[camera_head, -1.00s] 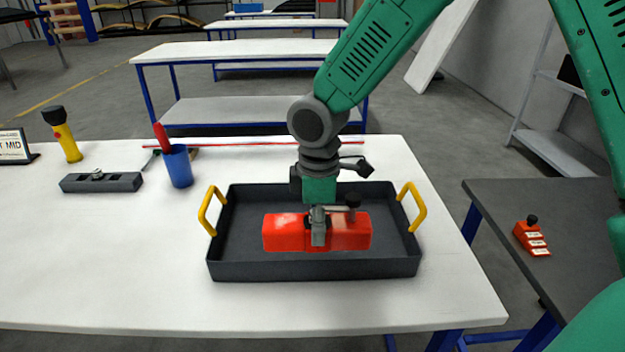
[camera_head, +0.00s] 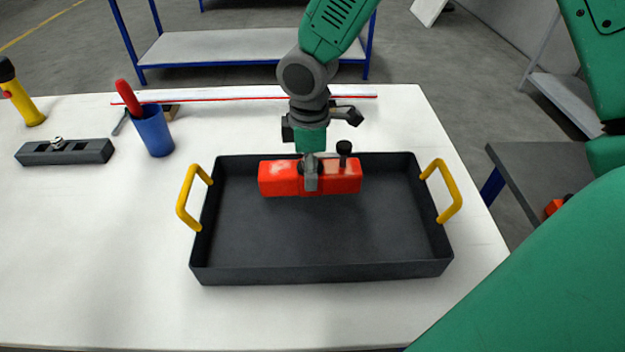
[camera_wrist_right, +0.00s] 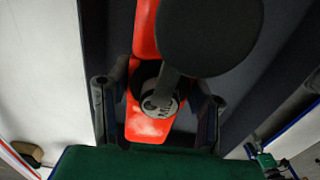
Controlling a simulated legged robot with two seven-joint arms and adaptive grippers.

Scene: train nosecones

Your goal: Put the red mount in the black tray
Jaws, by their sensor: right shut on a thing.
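The red mount (camera_head: 279,178) is a long red block with a black knob on top. It is inside the outline of the black tray (camera_head: 320,272), by the back wall; I cannot tell whether it touches the tray floor. The tray has two yellow handles. My right gripper (camera_head: 311,180) comes down from above and is shut on the middle of the mount. In the right wrist view the red mount (camera_wrist_right: 147,128) lies between the two dark fingers, and a dark round knob covers part of it. My left gripper is not in view.
The tray stands on a white table (camera_head: 90,240). To its left are a blue cup (camera_head: 153,132) with a red-handled tool, a grey block (camera_head: 65,152) and a yellow flashlight (camera_head: 22,100). A dark side table (camera_head: 530,170) with another red piece (camera_head: 553,207) is at right. The tray's front half is empty.

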